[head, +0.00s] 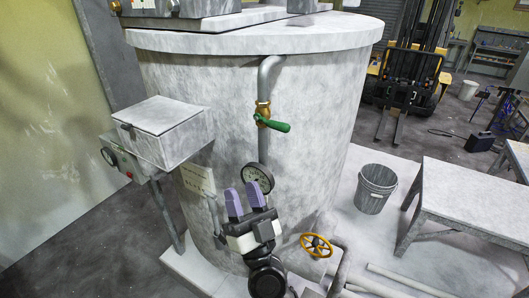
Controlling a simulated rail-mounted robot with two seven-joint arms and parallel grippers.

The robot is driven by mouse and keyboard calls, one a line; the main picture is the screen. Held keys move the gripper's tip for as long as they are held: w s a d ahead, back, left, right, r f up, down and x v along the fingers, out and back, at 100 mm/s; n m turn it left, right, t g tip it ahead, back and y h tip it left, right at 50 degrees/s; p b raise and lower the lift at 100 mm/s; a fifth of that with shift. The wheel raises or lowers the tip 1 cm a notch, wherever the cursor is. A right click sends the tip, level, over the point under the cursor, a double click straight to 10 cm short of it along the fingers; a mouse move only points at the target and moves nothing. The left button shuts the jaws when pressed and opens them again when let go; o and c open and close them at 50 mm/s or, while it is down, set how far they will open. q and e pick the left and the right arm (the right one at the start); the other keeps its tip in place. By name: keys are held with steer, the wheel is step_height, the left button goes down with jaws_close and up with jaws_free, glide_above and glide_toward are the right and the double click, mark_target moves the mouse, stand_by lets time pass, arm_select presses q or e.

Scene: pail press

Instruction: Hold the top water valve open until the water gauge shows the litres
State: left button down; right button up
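The top water valve (263,109) is a brass body on the grey vertical pipe at the front of the big grey tank. Its green lever handle (275,124) points right and slightly down. My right gripper (243,190), with two purple fingers, points up just below and left of the gauge. Its fingers are apart with nothing seen between them, and it is clear of the green handle. My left gripper is not in view.
A yellow handwheel (316,245) sits low at the right, near floor pipes. A grey box (161,131) juts out left of the tank. A grey bucket (375,188) stands right of the tank, beside a bench (470,200). A forklift (409,70) stands behind.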

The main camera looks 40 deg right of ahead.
mark_target(282, 130)
steer(key=w+d+r+m+g+h, duration=0.1)
steer(key=w+d+m+g+h, duration=0.1)
steer(key=d+m+g, duration=0.3)
steer(key=w+d+r+m+g+h+b, duration=0.1)
steer(key=w+d+r+m+g+h, duration=0.1)
steer(key=d+m+g+h, duration=0.3)
steer(key=w+d+r+m+g+h+b, duration=0.1)
steer(key=d+m+g, duration=0.4)
steer(key=m+g, duration=0.5)
steer(key=shift+w+d+r+h, duration=0.1)
steer(key=shift+w+r+h, duration=0.3)
steer(key=shift+w+h, duration=0.25)
steer(key=shift+w+d+r+h, duration=0.1)
steer(key=shift+w+r+h, duration=0.3)
steer(key=shift+h, duration=0.35)
steer(key=shift+a, duration=0.1)
steer(key=shift+c, duration=0.5)
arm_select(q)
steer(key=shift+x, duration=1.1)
arm_select(e)
steer(key=shift+c, duration=1.2)
